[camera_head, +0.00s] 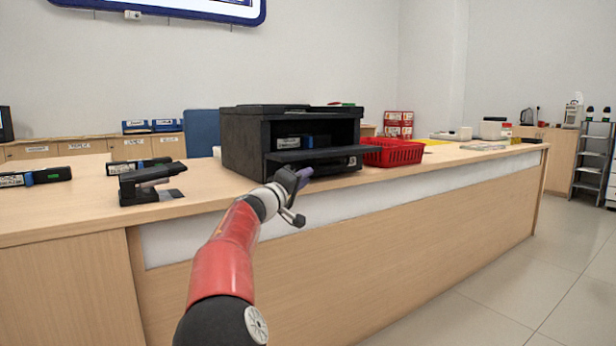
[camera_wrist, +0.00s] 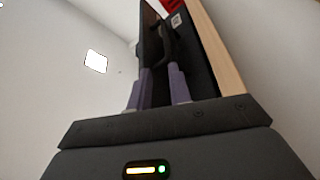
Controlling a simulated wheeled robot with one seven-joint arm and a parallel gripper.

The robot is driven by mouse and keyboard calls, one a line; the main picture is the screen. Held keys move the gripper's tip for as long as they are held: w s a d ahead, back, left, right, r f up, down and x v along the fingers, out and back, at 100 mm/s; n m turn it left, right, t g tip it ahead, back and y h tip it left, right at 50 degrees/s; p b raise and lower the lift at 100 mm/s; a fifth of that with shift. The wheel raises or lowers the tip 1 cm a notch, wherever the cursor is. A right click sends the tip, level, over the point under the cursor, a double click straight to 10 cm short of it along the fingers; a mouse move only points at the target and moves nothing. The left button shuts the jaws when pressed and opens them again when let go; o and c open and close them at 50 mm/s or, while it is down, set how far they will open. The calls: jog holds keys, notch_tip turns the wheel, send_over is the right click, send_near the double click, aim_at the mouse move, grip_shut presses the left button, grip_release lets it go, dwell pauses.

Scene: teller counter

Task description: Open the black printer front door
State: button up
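The black printer (camera_head: 245,140) stands on the counter in the head view. Its front door (camera_head: 325,153) is folded down and sticks out roughly level, so the inside shows. A dark cartridge with a pale label (camera_head: 289,143) lies inside. My gripper (camera_head: 305,174) is just below and in front of the door's front edge, by the printer's lower front. In the wrist view its two purple fingers (camera_wrist: 160,75) stand apart, with dark printer parts (camera_wrist: 160,40) beyond the tips. I see nothing clearly clamped between them. Whether a finger touches the door is unclear.
A red basket (camera_head: 393,153) stands right beside the printer. A black stapler-like device (camera_head: 146,184) and dark labelled cartridges (camera_head: 35,177) lie to the left on the counter (camera_head: 215,188). The floor (camera_head: 520,275) to the right is clear.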

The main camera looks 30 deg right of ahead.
jog(key=shift+v, duration=1.8)
jog(key=shift+w+f, duration=0.2)
